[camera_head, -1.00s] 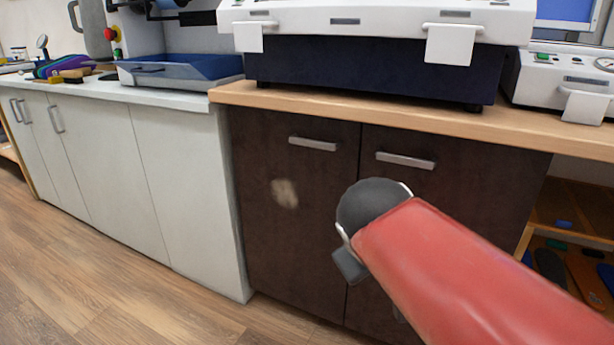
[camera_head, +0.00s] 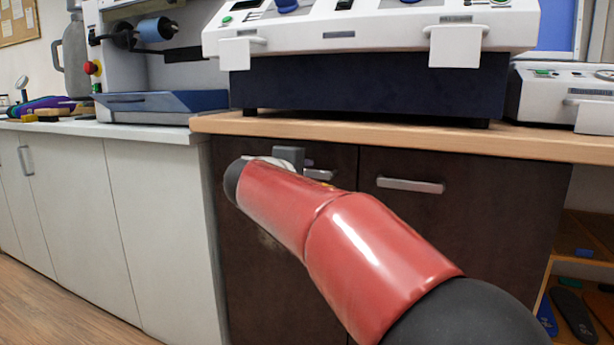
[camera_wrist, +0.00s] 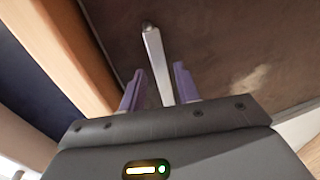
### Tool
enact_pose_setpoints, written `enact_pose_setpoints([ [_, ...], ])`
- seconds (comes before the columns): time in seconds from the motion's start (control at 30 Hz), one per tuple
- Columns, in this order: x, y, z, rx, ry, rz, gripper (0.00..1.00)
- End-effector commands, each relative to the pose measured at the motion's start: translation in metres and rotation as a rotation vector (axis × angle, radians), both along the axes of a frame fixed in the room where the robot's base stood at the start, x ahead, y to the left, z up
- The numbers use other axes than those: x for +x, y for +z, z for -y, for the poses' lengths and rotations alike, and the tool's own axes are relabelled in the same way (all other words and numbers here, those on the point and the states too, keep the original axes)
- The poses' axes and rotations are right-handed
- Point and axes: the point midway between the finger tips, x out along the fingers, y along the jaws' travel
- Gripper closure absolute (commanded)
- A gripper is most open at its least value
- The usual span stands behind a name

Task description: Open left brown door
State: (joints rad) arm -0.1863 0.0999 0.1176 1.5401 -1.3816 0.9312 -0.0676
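The left brown door (camera_head: 262,300) is closed in the head view, under the wooden counter. Its metal handle (camera_head: 320,174) is mostly hidden by my arm and gripper. My gripper (camera_head: 296,158) is at this handle, just below the counter edge. In the wrist view, the handle (camera_wrist: 154,55) runs lengthwise between the two purple fingers of my gripper (camera_wrist: 158,84). The fingers are apart, with a visible gap on each side of the bar. The handle's near end is between the fingers or hidden by the gripper body.
The right brown door (camera_head: 480,240) is closed, with its own handle (camera_head: 410,186). The wooden counter edge (camera_head: 420,136) overhangs both doors and is close to my gripper. White cabinets (camera_head: 75,200) stand at left. An open shelf (camera_head: 585,250) is at right.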

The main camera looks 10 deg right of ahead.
Motion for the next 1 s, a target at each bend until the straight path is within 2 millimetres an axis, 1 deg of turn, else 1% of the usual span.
enact_pose_setpoints([
  [0.03,0.0047,-0.0016,0.0044,0.000,-0.003,-0.001,0.68],
  [0.17,0.0120,-0.0034,0.0092,0.000,-0.001,-0.001,0.68],
  [0.43,0.0135,-0.0036,0.0106,0.001,-0.001,0.000,0.68],
  [0.47,0.0135,-0.0036,0.0106,0.001,-0.001,0.000,0.69],
  [0.7,0.0133,-0.0038,0.0105,0.001,-0.001,0.000,1.00],
  [1.0,0.0133,-0.0038,0.0102,0.001,-0.001,0.000,1.00],
])
